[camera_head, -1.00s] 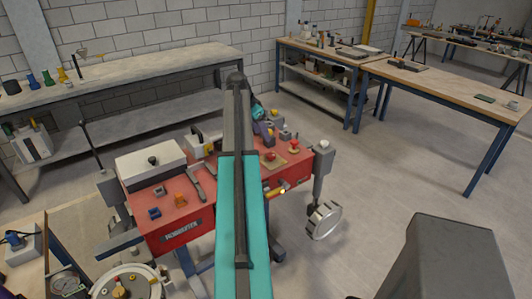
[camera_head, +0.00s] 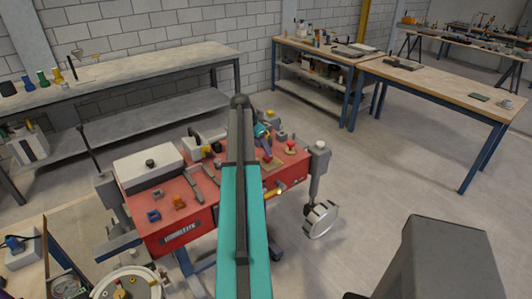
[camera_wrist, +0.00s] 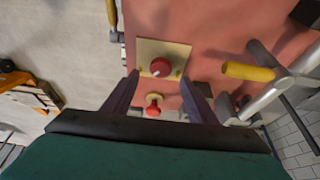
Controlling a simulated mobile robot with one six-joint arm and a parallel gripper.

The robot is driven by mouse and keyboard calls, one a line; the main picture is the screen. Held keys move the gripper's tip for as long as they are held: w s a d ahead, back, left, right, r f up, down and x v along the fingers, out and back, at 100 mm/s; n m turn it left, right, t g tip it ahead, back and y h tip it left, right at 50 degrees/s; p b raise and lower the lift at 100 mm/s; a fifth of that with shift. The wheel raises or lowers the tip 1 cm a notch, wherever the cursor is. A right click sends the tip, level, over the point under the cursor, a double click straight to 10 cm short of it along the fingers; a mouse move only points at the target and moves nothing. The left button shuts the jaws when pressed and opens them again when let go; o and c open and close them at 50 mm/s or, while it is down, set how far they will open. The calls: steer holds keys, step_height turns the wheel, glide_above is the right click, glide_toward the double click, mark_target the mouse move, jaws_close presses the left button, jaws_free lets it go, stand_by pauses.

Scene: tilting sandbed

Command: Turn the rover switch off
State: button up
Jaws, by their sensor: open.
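The red rover (camera_head: 180,222) stands on the floor, partly hidden behind my arm. In the wrist view, a round red knob (camera_wrist: 161,67) sits on a square beige plate (camera_wrist: 148,48) on the rover's red deck (camera_wrist: 210,30). My gripper (camera_wrist: 160,77) is open, its two purple fingers spread either side of the plate's lower part, with the knob in line between the tips. Whether they touch it I cannot tell. A smaller red button (camera_wrist: 154,110) with a pale collar shows between the fingers. In the head view, the gripper (camera_head: 268,156) is over the beige plate.
The deck also carries a white box (camera_head: 150,165), an orange part (camera_head: 179,203) and a blue part (camera_head: 154,216). Benches (camera_head: 120,75) line the wall.

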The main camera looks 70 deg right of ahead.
mark_target(266, 157)
steer(key=shift+p+x, duration=0.85)
steer(key=shift+x, duration=2.05)
steer(key=c, duration=0.9)
steer(key=shift+d, duration=0.4)
steer(key=shift+c, duration=0.7)
steer(key=shift+s+a, duration=0.1)
steer(key=shift+a, duration=0.2)
